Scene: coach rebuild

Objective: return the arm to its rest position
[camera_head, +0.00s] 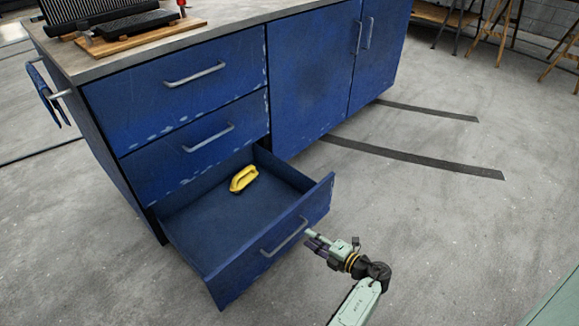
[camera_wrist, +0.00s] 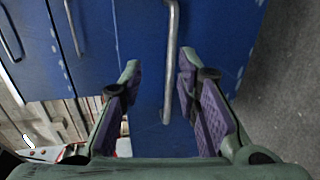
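My gripper (camera_head: 312,238) is in front of the open bottom drawer (camera_head: 262,262) of the blue cabinet, close to that drawer's metal handle (camera_head: 284,237). In the wrist view my gripper (camera_wrist: 158,85) has its two purple-padded fingers spread apart. The drawer handle (camera_wrist: 171,60) runs between them in that picture. I cannot tell whether a finger touches it. My arm (camera_head: 358,300) reaches in from the bottom of the head view. A yellow object with a handle (camera_head: 243,179) lies inside the drawer, toward its back.
The blue cabinet (camera_head: 310,90) has two closed upper drawers and closed doors. A grill-like black appliance (camera_head: 105,18) and a wooden board (camera_head: 140,36) are on its top. The grey floor to the right (camera_head: 450,230) is clear. Wooden trestles (camera_head: 495,30) stand far back.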

